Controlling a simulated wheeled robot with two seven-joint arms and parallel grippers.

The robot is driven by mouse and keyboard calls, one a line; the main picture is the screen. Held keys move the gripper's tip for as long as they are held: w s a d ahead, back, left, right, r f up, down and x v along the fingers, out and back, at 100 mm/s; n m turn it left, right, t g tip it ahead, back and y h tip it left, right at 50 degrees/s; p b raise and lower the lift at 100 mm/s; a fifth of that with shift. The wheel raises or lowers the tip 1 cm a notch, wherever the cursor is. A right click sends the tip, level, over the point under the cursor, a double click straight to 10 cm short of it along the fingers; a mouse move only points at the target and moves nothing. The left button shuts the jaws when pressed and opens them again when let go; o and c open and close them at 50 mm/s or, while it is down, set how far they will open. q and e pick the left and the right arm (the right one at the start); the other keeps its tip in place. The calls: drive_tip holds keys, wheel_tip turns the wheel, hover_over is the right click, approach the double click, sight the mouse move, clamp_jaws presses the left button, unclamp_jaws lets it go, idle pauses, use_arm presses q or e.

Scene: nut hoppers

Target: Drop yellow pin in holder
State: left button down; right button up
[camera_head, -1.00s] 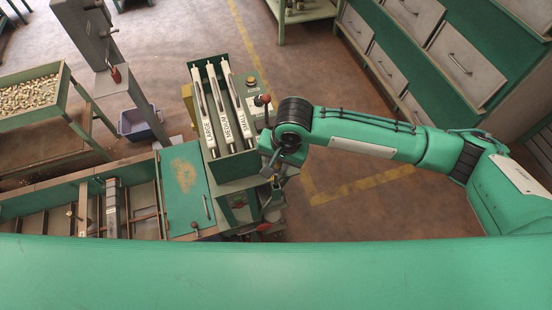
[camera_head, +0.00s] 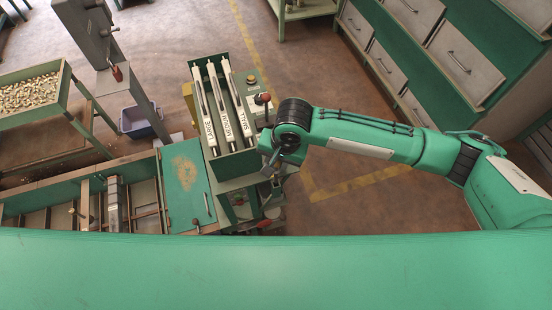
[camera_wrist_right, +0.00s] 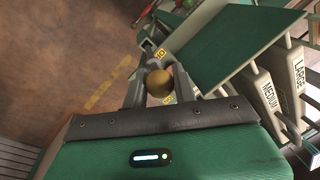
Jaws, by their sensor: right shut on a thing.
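A round brass-yellow knob (camera_wrist_right: 160,83), which looks like the head of the yellow pin, sits between the fingers of my right gripper (camera_wrist_right: 158,70) in the right wrist view. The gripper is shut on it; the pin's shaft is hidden. In the head view my right gripper (camera_head: 274,182) points down beside the right side of the green hopper machine, and the pin is too small to make out clearly. I cannot pick out the holder for certain in either view. My left gripper is not in view.
A green box with white plates marked LARGE, MEDIUM and SMALL (camera_head: 243,115) stands left of my right arm. A red-knobbed lever (camera_head: 262,98) is close to my wrist. A green lid (camera_head: 186,180) and a nut tray (camera_head: 30,95) lie further left.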

sight(276, 176)
drive_tip(key=shift+f, duration=0.15)
idle(0.4)
drive_tip(key=shift+f+b, duration=0.95)
drive_tip(key=shift+f, duration=3.05)
drive_tip(key=o, duration=1.1)
drive_tip(key=r, duration=0.4)
drive_tip(key=d+r+b, duration=0.1)
drive_tip(key=r, duration=0.4)
drive_tip(key=d+r+b, duration=0.1)
drive_tip(key=r, duration=0.3)
drive_tip(key=shift+s+d+r, duration=0.25)
drive_tip(key=shift+s+r, duration=0.05)
drive_tip(key=shift+s, duration=0.05)
